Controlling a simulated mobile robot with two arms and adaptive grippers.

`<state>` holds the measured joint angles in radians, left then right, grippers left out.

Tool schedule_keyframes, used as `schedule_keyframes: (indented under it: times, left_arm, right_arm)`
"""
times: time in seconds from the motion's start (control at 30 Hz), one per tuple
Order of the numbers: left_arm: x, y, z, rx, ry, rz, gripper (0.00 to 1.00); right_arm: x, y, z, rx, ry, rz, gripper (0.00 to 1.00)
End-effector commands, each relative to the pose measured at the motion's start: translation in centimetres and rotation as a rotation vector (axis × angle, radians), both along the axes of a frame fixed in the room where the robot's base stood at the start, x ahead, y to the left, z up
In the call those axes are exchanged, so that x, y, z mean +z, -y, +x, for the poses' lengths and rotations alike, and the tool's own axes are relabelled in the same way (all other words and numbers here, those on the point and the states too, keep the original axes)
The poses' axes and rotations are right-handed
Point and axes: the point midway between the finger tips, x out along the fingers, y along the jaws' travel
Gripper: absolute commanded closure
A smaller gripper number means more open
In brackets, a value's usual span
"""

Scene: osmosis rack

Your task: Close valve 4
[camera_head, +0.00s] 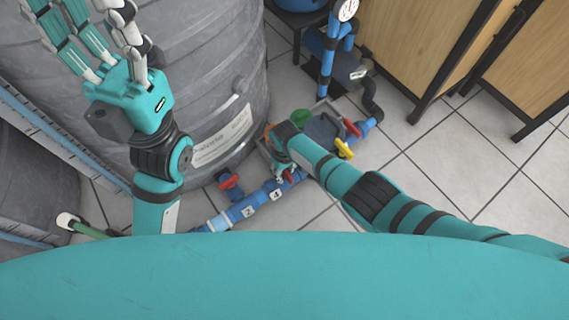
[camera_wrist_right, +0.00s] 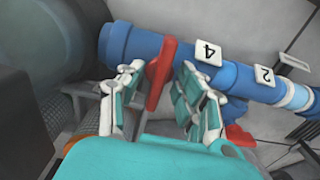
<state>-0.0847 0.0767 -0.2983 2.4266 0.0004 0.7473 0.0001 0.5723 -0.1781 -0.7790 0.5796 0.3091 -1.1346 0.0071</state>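Valve 4's red handle (camera_wrist_right: 160,72) shows in the right wrist view on the blue pipe, beside the label 4 (camera_wrist_right: 208,52). It appears to lie crosswise to the pipe. My right gripper (camera_wrist_right: 158,84) is open, with fingers on both sides of the handle; I cannot tell if they touch it. In the head view, the red handle (camera_head: 289,176) is partly hidden by my right gripper (camera_head: 280,162), just above the label 4 (camera_head: 277,194). My left gripper (camera_head: 95,35) is open and empty, raised at the upper left.
A label 2 (camera_head: 248,212) and another red handle (camera_head: 229,181) are to the left along the pipe. A yellow handle (camera_head: 344,148) and a red handle (camera_head: 352,127) are to the right. A large grey tank (camera_head: 215,60) stands behind. Tiled floor (camera_head: 440,160) is clear at right.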

Motion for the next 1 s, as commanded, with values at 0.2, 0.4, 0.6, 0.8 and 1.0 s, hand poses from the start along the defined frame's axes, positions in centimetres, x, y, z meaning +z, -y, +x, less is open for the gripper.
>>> schedule_keyframes:
  times: [0.2, 0.4, 0.6, 0.8, 1.0]
  left_arm:
    - [0.0, 0.0, 0.0, -0.001, 0.001, -0.001, 0.6]
    - [0.0, 0.0, 0.0, -0.001, 0.002, -0.002, 0.6]
    - [0.0, 0.0, 0.0, -0.001, 0.002, -0.002, 0.6]
    - [0.0, 0.0, 0.0, -0.001, 0.002, -0.002, 0.6]
    - [0.1, 0.0, 0.0, -0.001, 0.002, -0.002, 0.6]
  right_arm:
    - [1.9, 0.0, 0.0, 0.001, 0.002, 0.004, 0.64]
    - [5.1, 0.0, 0.1, 0.0, 0.004, 0.003, 0.64]
    - [8.7, 0.0, 0.0, -0.001, 0.002, 0.002, 0.64]
    - [11.1, 0.0, 0.0, -0.001, 0.001, 0.001, 0.64]
    - [11.7, 0.1, 0.0, -0.002, 0.0, 0.0, 0.64]
